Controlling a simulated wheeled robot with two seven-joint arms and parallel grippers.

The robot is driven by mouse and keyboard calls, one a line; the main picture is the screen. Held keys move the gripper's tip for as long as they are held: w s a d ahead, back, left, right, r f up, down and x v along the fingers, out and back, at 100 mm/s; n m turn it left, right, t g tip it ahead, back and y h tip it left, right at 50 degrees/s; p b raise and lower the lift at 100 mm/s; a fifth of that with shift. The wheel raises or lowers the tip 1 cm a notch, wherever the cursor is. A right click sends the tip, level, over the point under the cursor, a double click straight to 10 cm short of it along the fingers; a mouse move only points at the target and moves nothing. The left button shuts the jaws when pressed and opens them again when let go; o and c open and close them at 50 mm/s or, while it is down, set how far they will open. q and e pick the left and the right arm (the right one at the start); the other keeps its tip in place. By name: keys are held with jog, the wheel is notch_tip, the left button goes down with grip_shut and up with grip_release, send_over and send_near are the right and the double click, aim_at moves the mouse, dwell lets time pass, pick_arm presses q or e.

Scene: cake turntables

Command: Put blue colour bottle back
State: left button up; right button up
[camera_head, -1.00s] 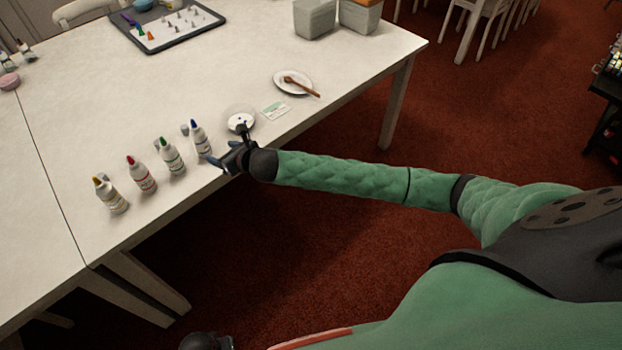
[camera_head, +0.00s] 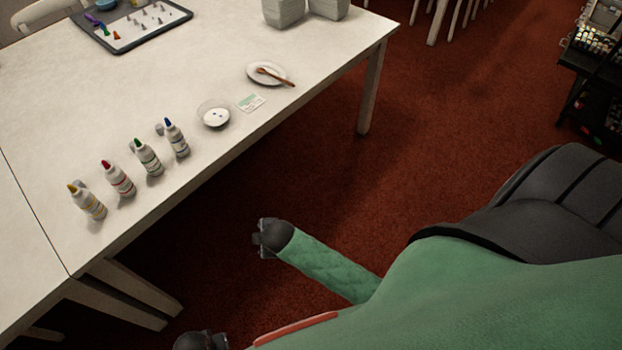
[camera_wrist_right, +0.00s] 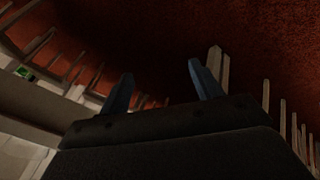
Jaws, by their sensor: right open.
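The blue-capped colour bottle (camera_head: 178,140) stands upright on the white table, at the right end of a row of bottles. A small grey cap lies beside it. To its left stand a green-capped bottle (camera_head: 149,160), a red-capped bottle (camera_head: 120,181) and a yellow-capped bottle (camera_head: 90,204). My right gripper (camera_head: 264,238) is off the table, over the red floor, clear of the bottles. In the right wrist view its two fingers (camera_wrist_right: 161,85) are apart with nothing between them. My left gripper (camera_head: 205,341) is partly cut off at the bottom edge; its fingers are unclear.
A tray (camera_head: 170,33) of piping tips and grey containers (camera_head: 283,12) are farther back.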

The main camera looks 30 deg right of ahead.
jog(key=s+d+f+m+g, duration=0.1)
jog(key=s+d+f+m, duration=0.1)
jog(key=s, duration=0.4)
jog(key=s+d+f+m+g, duration=0.2)
jog(key=s+f+m, duration=0.2)
jog(key=s, duration=0.3)
jog(key=s+d+f+m+g+h, duration=0.1)
jog(key=s+d+f+m, duration=0.1)
jog(key=s+m, duration=0.3)
jog(key=shift+s+f+g, duration=0.3)
jog(key=shift+s+f, duration=0.2)
jog(key=shift+s, duration=0.3)
